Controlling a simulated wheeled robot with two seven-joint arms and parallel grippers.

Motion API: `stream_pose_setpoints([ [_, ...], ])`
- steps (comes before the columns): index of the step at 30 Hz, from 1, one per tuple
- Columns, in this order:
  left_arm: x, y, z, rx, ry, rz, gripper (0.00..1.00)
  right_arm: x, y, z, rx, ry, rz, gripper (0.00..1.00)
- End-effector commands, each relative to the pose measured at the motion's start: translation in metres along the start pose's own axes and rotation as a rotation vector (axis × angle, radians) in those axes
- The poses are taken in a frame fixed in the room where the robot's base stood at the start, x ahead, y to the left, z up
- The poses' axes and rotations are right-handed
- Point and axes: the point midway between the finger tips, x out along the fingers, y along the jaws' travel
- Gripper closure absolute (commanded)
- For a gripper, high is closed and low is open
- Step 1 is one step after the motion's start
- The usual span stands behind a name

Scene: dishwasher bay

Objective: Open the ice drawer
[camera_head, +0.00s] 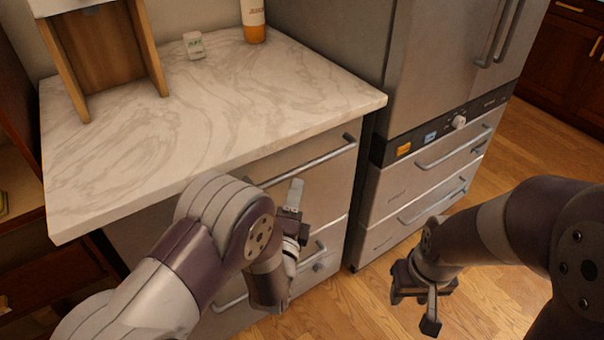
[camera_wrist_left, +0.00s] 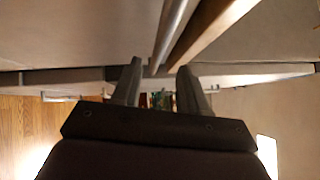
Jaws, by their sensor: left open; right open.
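Under the marble counter, a drawer front (camera_head: 320,178) carries a long bar handle (camera_head: 308,161) and looks shut. The tall steel appliance to its right has an upper drawer (camera_head: 400,185) and a lower drawer (camera_head: 385,232), each with a bar handle, both looking shut. No label tells me which is the ice drawer. My left gripper (camera_head: 292,205) is open and empty in front of the counter drawers, below the long handle. In the left wrist view, a metal bar (camera_wrist_left: 172,35) runs up from near the open fingertips (camera_wrist_left: 160,70); I cannot tell whether they touch. My right gripper (camera_head: 416,306) is open over the floor.
A lower counter drawer has a handle (camera_head: 230,303) partly hidden by my left arm. A wooden holder (camera_head: 105,50), a small white device (camera_head: 194,45) and a bottle (camera_head: 253,20) stand on the counter (camera_head: 240,100). Wood floor (camera_head: 350,300) is clear between my arms.

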Motion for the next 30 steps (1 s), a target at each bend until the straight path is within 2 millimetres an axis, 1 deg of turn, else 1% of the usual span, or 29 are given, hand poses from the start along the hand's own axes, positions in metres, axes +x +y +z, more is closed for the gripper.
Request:
stream_pose_setpoints([
  [1, 0.013, 0.001, 0.001, -0.001, -0.003, -0.003, 0.57, 0.002, 0.000, 0.000, 0.000, 0.000, 0.000, 0.57],
  [3, 0.031, 0.001, 0.001, -0.002, -0.002, -0.002, 0.57, 0.004, 0.000, 0.001, 0.000, 0.000, 0.000, 0.57],
  [6, 0.053, 0.001, 0.001, -0.001, -0.002, 0.000, 0.57, 0.006, 0.000, 0.001, 0.000, 0.000, 0.000, 0.57],
  [9, 0.069, 0.002, 0.000, -0.002, 0.000, 0.002, 0.57, 0.007, 0.000, 0.001, 0.000, 0.000, 0.000, 0.57],
  [13, 0.079, 0.001, 0.000, -0.002, 0.000, 0.003, 0.57, 0.007, 0.000, 0.001, 0.000, -0.001, 0.000, 0.57],
  [20, 0.081, 0.001, 0.000, -0.002, 0.001, 0.003, 0.57, 0.007, 0.000, 0.001, 0.000, -0.001, 0.000, 0.57],
  [21, 0.081, 0.001, 0.000, -0.003, 0.001, 0.003, 0.60, 0.007, 0.000, 0.001, 0.000, -0.001, 0.000, 0.57],
  [23, 0.081, 0.001, 0.000, -0.003, 0.001, 0.003, 0.80, 0.007, 0.000, 0.001, 0.000, -0.001, 0.000, 0.57],
  [24, 0.081, 0.001, 0.000, -0.003, 0.001, 0.003, 0.93, 0.007, 0.000, 0.001, 0.000, -0.001, 0.000, 0.57],
  [25, 0.081, 0.001, 0.000, -0.003, 0.001, 0.003, 1.00, 0.007, 0.000, 0.001, 0.000, -0.001, 0.000, 0.57],
  [30, 0.081, 0.001, 0.000, -0.003, 0.001, 0.003, 1.00, 0.007, 0.000, 0.001, 0.000, -0.001, 0.000, 0.57],
])
